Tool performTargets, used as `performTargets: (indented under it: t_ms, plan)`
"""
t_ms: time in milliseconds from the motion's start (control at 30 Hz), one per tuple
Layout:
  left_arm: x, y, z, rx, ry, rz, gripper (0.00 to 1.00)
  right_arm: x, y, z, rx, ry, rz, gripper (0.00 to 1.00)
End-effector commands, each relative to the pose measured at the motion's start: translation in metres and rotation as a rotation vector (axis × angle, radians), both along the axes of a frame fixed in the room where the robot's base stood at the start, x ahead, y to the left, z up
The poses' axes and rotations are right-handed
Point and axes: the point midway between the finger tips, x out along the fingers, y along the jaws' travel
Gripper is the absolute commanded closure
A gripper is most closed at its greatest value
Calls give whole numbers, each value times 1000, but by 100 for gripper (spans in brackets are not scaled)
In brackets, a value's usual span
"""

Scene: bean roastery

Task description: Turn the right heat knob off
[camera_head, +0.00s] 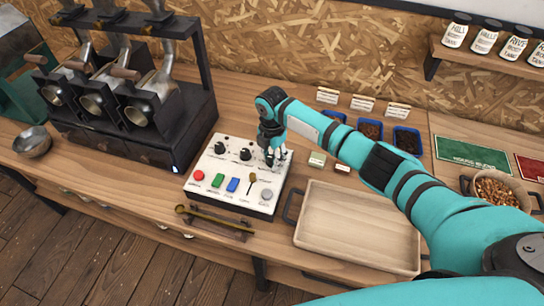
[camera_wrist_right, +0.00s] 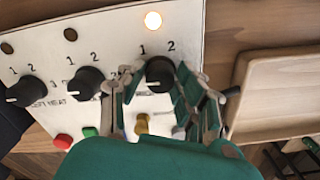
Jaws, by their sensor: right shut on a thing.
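The white control panel (camera_head: 232,178) sits on the wooden counter and carries three black knobs in a row. The right heat knob (camera_wrist_right: 160,72) is the rightmost one, with marks 1 and 2 above it. My right gripper (camera_head: 272,158) is over it from above, shut on the knob with one finger on each side in the right wrist view (camera_wrist_right: 153,92). The lamp (camera_wrist_right: 153,20) above this knob is lit. The knob's white pointer seems to face lower left, but is partly hidden. My left gripper is not in view.
The left knob (camera_wrist_right: 27,91) and middle knob (camera_wrist_right: 86,83) point left under dark lamps. Coloured buttons line the panel's front. A wooden tray (camera_head: 358,225) stands right of the panel, the roaster (camera_head: 128,110) left. A brass-coloured scoop (camera_head: 215,218) lies in front.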

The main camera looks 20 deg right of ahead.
Motion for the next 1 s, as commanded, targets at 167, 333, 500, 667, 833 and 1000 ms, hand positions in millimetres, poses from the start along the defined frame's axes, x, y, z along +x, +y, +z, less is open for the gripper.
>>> performTargets:
  t_ms: [167, 333, 500, 667, 833, 1000]
  plan:
    - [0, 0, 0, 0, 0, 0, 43, 2, 0, 2, 1, -4, 32, 99]
    - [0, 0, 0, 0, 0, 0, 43, 2, 0, 2, 1, -4, 43, 98]
    - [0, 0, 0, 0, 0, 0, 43, 2, 0, 2, 0, -4, 42, 99]
    - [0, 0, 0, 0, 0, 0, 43, 2, 0, 2, 0, -4, 42, 60]
    - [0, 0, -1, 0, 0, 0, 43, 1, 0, 1, 1, -3, 41, 43]
    - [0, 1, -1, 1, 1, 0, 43, 0, 0, 1, 0, -1, 41, 43]
